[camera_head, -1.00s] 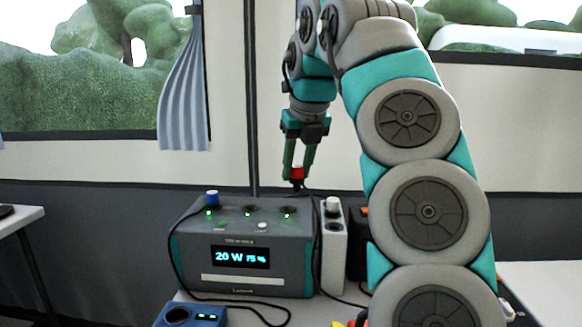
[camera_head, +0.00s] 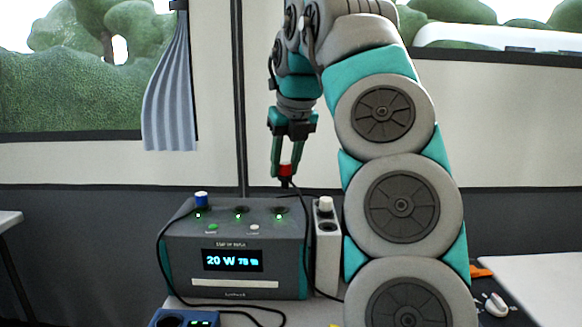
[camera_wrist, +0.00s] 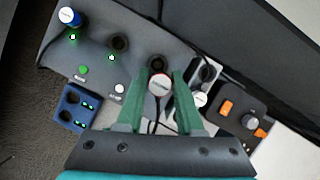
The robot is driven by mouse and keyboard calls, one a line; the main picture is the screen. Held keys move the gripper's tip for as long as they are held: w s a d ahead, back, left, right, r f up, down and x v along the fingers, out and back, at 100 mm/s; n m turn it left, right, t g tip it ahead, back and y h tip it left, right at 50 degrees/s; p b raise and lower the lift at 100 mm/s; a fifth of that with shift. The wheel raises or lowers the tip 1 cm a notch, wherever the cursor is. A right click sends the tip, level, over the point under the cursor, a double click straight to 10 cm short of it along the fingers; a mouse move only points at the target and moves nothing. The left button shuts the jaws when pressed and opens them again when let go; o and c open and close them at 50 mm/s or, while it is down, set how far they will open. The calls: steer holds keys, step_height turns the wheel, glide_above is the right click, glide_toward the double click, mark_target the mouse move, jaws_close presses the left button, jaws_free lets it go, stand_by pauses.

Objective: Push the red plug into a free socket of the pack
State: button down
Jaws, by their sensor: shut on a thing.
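The power pack (camera_head: 235,290) is a grey box with teal sides and a lit display reading 20 W. Its top has three sockets in a row. A blue plug (camera_head: 201,199) stands in the left one; the middle socket (camera_head: 239,211) and right socket (camera_head: 280,211) are empty. My gripper (camera_head: 285,168) is shut on the red plug (camera_head: 285,171), held in the air above the right socket, with a clear gap. In the wrist view the red plug (camera_wrist: 159,86) sits between the fingers, its pale top facing the camera, just below the right socket (camera_wrist: 156,64). Its black cable hangs down.
A white strip with a white plug (camera_head: 326,204) stands close against the pack's right side. A blue box (camera_head: 185,318) with sockets lies in front. A dark box with orange switches (camera_wrist: 240,115) shows in the wrist view. Cables loop around the pack.

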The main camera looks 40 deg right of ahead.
steer(key=shift+w+d, duration=0.15)
steer(key=shift+w, duration=1.1)
steer(key=b, duration=0.3)
glide_above(278, 207)
steer(key=s, duration=0.1)
steer(key=shift+s+a+f, duration=0.1)
steer(key=shift+a+f, duration=0.05)
steer(key=shift+f, duration=1)
steer(key=shift+s+a+f, duration=0.1)
steer(key=shift+a+f, duration=0.05)
steer(key=shift+f, duration=1)
steer(key=shift+d, duration=0.1)
steer(key=shift+f+b, duration=0.8)
steer(key=shift+f, duration=0.75)
stand_by(1.0)
steer(key=shift+c, duration=1.1)
jaws_free()
